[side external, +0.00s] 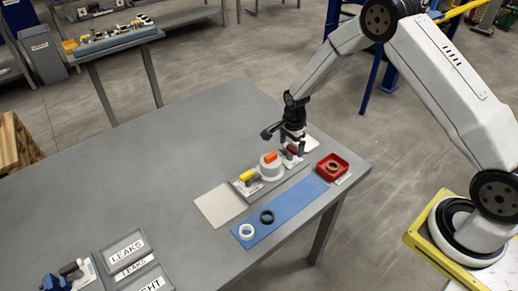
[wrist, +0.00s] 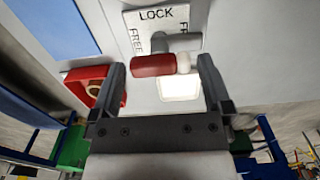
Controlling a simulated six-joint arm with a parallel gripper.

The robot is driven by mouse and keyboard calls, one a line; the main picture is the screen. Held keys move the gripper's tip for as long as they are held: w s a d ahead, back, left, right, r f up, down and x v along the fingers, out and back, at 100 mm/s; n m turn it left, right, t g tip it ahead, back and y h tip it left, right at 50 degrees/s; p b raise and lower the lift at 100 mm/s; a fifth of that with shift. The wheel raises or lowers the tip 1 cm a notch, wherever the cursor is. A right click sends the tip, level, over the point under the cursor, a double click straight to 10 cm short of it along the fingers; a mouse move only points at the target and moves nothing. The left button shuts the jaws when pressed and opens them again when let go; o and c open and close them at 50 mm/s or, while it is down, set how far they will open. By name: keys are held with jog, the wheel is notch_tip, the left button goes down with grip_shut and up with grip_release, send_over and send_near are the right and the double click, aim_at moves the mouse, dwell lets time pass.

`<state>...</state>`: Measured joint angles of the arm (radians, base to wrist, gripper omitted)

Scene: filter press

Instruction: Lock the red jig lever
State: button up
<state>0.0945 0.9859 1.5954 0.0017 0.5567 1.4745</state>
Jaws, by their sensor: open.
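The red jig lever (wrist: 153,65) shows in the wrist view, lying crosswise below a grey pivot piece (wrist: 168,42), with a pale rounded part (wrist: 184,63) at its right end. Its white plate (wrist: 150,20) reads LOCK at the middle and FREE at the sides. My gripper (wrist: 160,62) is open, with one finger left of the lever and one right of it; I see no clear contact. In the side view my gripper (side external: 291,143) is low over the jig's far end, beside the red lever (side external: 292,150), which it partly hides.
A white round part (side external: 270,168) with an orange piece (side external: 270,157) and a yellow-handled clamp (side external: 251,176) stand left of my gripper. A red tray (side external: 345,171) holding a ring is to the right. A blue mat (side external: 290,208) with two rings lies in front.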

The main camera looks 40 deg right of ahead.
jog(key=shift+f, duration=0.1)
jog(key=c, duration=1)
jog(key=shift+c, duration=0.2)
jog(key=shift+n, duration=0.3)
jog(key=n, duration=1.3)
jog(key=shift+n, duration=2.2)
